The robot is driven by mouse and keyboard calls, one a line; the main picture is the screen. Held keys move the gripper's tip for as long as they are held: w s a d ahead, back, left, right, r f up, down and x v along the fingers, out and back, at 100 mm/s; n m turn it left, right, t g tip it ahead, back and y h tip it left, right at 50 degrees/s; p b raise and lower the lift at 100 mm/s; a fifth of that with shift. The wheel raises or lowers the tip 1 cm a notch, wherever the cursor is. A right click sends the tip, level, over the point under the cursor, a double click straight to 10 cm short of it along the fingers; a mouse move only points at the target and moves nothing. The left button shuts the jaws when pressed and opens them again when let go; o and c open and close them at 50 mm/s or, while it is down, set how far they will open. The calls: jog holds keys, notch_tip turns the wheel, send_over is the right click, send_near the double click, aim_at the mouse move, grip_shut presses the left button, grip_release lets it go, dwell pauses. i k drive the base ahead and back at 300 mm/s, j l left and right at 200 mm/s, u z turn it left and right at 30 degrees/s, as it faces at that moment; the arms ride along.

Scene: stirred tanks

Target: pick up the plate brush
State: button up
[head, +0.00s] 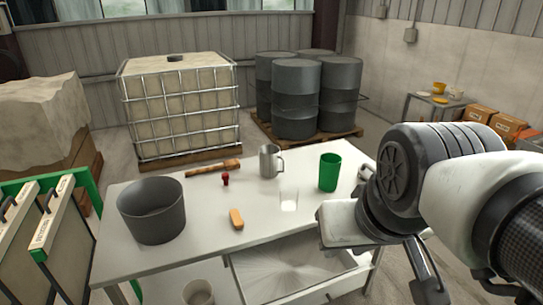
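A small tan-orange piece with a rounded, block-like shape (236,219) lies near the front middle of the white table; it looks like the plate brush, though its bristles are not clear. My gripper (472,292) is low at the right, beyond the table's right end and well apart from that piece. Its dark fingers look spread apart, with nothing seen between them. My arm hides part of the table's right end.
On the white table (195,245) stand a dark pot (152,212), a metal mug (269,162), a clear glass (289,199) and a green cup (329,172). A wooden tool (214,168) and a small red item (225,179) are behind. Board racks (62,245) stand left.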

aim_at(365, 173)
jog(key=z, duration=0.75)
jog(key=i+l+z, duration=0.1)
jog(key=z, duration=0.25)
jog(key=i+l+z, duration=0.1)
jog(key=z, duration=0.25)
jog(key=i+l+z, duration=0.1)
jog(key=i, duration=0.25)
jog(key=i+l+z, duration=0.1)
jog(key=i+l, duration=0.15)
jog(key=i, duration=0.15)
jog(key=i+l+z, duration=0.15)
jog(key=i, duration=0.2)
jog(key=i+j+u, duration=0.1)
jog(key=u, duration=0.3)
jog(key=i+u, duration=0.5)
jog(key=u, duration=0.25)
jog(key=i+l+u, duration=0.15)
jog(key=u, duration=0.2)
jog(key=i+u, duration=0.2)
jog(key=u, duration=0.25)
jog(key=i+l+u, duration=0.15)
jog(key=u, duration=0.3)
